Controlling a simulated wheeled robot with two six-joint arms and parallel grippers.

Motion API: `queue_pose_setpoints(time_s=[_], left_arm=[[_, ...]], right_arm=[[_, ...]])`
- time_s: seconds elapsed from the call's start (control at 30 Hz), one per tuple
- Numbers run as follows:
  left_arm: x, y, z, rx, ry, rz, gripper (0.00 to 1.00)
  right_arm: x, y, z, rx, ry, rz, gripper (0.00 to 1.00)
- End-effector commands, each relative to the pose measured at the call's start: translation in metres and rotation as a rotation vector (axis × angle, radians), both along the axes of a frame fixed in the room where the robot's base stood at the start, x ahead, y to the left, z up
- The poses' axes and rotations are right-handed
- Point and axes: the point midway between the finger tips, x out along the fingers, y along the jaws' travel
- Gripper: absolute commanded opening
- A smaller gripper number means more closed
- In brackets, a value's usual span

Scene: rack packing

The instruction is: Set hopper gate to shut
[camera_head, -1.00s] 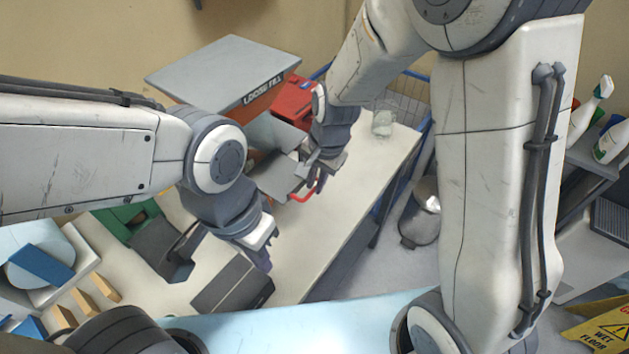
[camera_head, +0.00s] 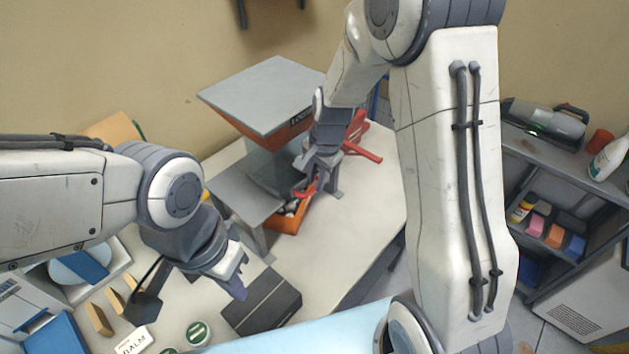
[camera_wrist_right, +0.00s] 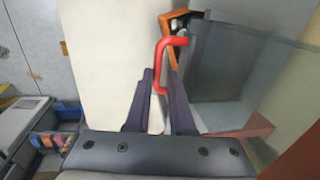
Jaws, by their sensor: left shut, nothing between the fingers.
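The hopper has a grey lid-like top (camera_head: 262,92) lettered on its front edge, partly hidden by my right arm. Its red gate handle (camera_head: 306,191) sticks out low at the front, above an orange bin (camera_head: 290,219). In the right wrist view the handle (camera_wrist_right: 158,60) is a red U-shaped bar. My right gripper (camera_wrist_right: 160,78) has its fingers on either side of this bar, close to it. Whether both fingers press on it is unclear. My left gripper (camera_head: 238,284) is shut and empty over the table, near a dark box (camera_head: 262,302), away from the hopper.
A grey shelf (camera_head: 550,165) with bottles and coloured items stands at right.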

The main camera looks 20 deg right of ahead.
Motion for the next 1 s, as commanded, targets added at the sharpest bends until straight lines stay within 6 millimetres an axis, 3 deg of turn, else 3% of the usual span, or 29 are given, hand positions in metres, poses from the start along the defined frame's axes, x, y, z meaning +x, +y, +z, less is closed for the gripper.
queue_pose_setpoints(time_s=[0.73, 0.87, 1.0], left_arm=[[0.000, 0.000, -0.002, 0.000, 0.000, 0.000, 0.00], [0.000, 0.000, -0.007, 0.000, 0.000, 0.001, 0.00], [0.000, 0.000, -0.016, 0.000, 0.000, 0.002, 0.00]], right_arm=[[0.001, 0.001, 0.002, 0.001, -0.002, 0.003, 0.43], [0.001, 0.001, 0.016, 0.000, -0.007, 0.004, 0.43], [0.001, 0.000, 0.043, 0.000, -0.011, 0.002, 0.43]])
